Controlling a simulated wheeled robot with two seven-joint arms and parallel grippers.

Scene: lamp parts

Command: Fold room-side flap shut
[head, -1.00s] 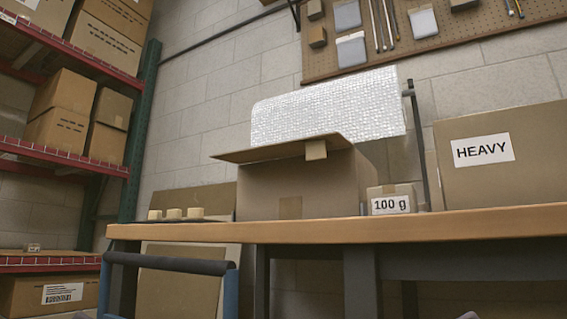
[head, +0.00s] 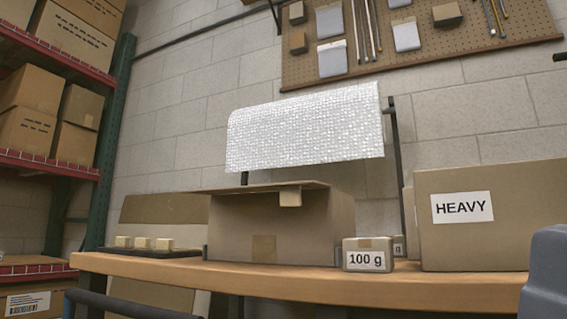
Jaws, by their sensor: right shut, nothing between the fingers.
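An open-front-looking brown carton (head: 235,235) stands on the bench, with a strip of tape low on its front face. A flap (head: 255,188) lies nearly level along its top and sticks out past its left edge. A small pale block or tab (head: 290,197) shows at the flap's front edge. From this low view I cannot see the top of the carton or tell whether other flaps are folded.
The wooden bench (head: 300,284) carries a small "100 g" box (head: 367,255) and a large "HEAVY" box (head: 485,240) right of the carton. A dark tray (head: 148,253) with small pale blocks is at left. A bubble-wrap roll (head: 305,128) hangs behind.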

